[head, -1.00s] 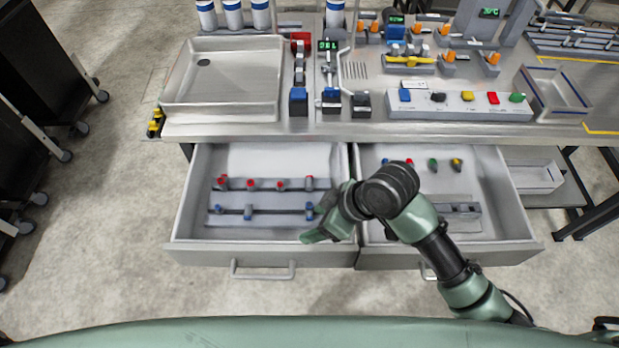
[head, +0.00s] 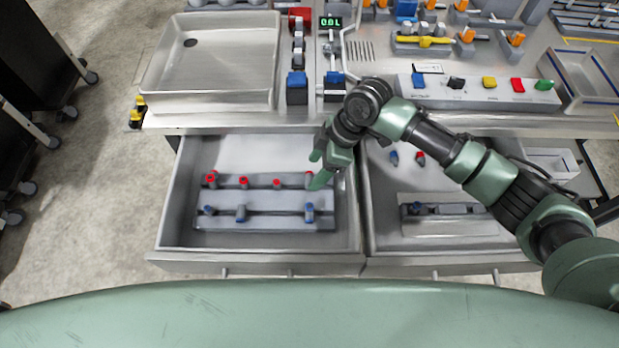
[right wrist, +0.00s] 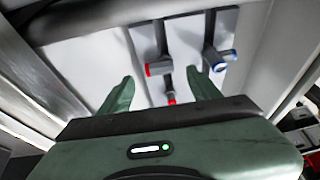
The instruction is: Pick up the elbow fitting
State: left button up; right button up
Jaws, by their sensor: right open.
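My right gripper (head: 316,170) is open and empty, above the right end of the red-marked row in the left drawer (head: 166,215). In the right wrist view its two fingers (right wrist: 158,95) stand apart, with a small red-ended fitting (right wrist: 171,98) seen between them. A larger red-ended grey fitting (right wrist: 158,67) lies just beyond. A grey fitting with two blue ends at an angle (right wrist: 218,62), elbow-like, is to the right, beyond the right finger. In the head view a blue-ended fitting (head: 309,212) sits at the front row's right; I cannot tell if it is the same one.
Other red-marked (head: 243,183) and blue-marked fittings (head: 240,213) sit in two rows. The right drawer (head: 375,225) is also open, partly hidden by my arm. The bench holds a metal tray (head: 215,95) and a button panel (head: 470,97). The drawer walls are close to my gripper.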

jog(key=shift+x, duration=1.15)
jog(key=shift+a+f, duration=0.1)
jog(key=shift+f, duration=0.2)
jog(key=c, duration=1.2)
grip_shut()
pick_arm(q)
jog(key=shift+w+r, duration=0.4)
jog(key=shift+w, duration=0.3)
pick_arm(e)
jog(key=shift+r, duration=0.1)
